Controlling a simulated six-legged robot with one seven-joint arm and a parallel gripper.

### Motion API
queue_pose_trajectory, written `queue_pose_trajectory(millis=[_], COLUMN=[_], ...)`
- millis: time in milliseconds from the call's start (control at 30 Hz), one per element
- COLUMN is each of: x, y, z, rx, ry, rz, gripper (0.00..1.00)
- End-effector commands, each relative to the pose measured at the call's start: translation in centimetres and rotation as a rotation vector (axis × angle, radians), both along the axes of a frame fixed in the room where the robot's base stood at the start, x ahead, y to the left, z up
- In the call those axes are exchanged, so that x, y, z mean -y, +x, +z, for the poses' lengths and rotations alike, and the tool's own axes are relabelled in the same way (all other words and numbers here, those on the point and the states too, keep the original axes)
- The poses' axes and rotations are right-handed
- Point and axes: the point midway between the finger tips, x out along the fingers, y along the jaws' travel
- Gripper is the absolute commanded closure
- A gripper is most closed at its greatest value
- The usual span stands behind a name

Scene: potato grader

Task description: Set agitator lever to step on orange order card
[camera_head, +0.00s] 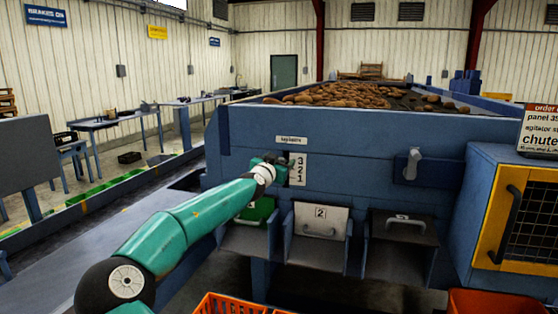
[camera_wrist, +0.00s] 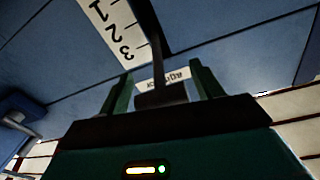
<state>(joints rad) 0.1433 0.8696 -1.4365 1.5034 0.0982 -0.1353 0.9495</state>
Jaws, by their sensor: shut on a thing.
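My gripper (camera_head: 280,167) is at the blue front panel, just left of a white step plate (camera_head: 298,169) that reads 3, 2, 1 from top to bottom. In the wrist view my gripper (camera_wrist: 163,85) has its two fingers on either side of the dark agitator lever (camera_wrist: 150,30) and is shut on it. The lever lies beside the plate (camera_wrist: 112,30), near the 2 and 3; the exact step cannot be told. A small label (camera_head: 291,140) sits above the plate. The orange-topped order card (camera_head: 540,130) is cut off at the right edge; its agitator step number is out of view.
Below the panel are chutes with flaps, one marked 2 (camera_head: 320,213). A grey handle (camera_head: 413,163) is on the panel to the right. A yellow-framed mesh door (camera_head: 510,215) stands at far right. Orange crates (camera_head: 230,304) are on the floor in front.

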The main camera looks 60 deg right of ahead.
Motion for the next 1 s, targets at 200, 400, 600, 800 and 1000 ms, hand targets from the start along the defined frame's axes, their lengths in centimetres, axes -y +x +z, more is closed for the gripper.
queue_pose_trajectory(millis=[200, 400, 600, 800, 1000], x=[-0.5, -0.8, -0.8, -0.3, -0.1], y=[0.1, 0.0, 0.0, -0.1, -0.4], z=[-1.7, -4.0, -7.1, -9.6, -10.1], rx=[0.006, 0.011, 0.009, 0.009, 0.01], ry=[-0.085, -0.077, -0.076, -0.074, -0.078], rz=[0.0, 0.001, 0.0, -0.002, -0.007], gripper=[0.75, 0.75, 0.75, 0.8, 0.84])
